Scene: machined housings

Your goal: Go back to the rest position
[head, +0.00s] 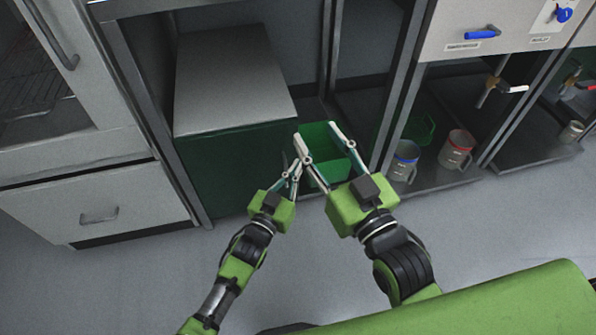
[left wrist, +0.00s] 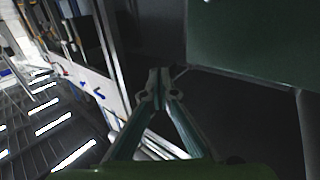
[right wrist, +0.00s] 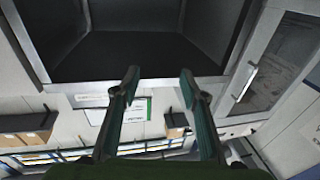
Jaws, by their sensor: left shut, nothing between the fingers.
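My left gripper (head: 287,163) is in the middle of the head view, in front of the dark green box. Its fingers meet at the tips, shut with nothing between them, as the left wrist view also shows (left wrist: 159,74). My right gripper (head: 316,130) is just to its right, and higher. Its fingers are spread apart and empty, and the right wrist view shows a wide gap between them (right wrist: 158,76). A green bin (head: 320,137) shows behind and between the right fingers. I cannot tell whether they touch it.
A grey-topped green box (head: 235,95) stands in the left bay. A blue-rimmed jug (head: 404,162) and a red-rimmed jug (head: 456,150) stand on the low shelf at right. A drawer (head: 95,205) is at left. The grey floor (head: 130,285) in front is clear.

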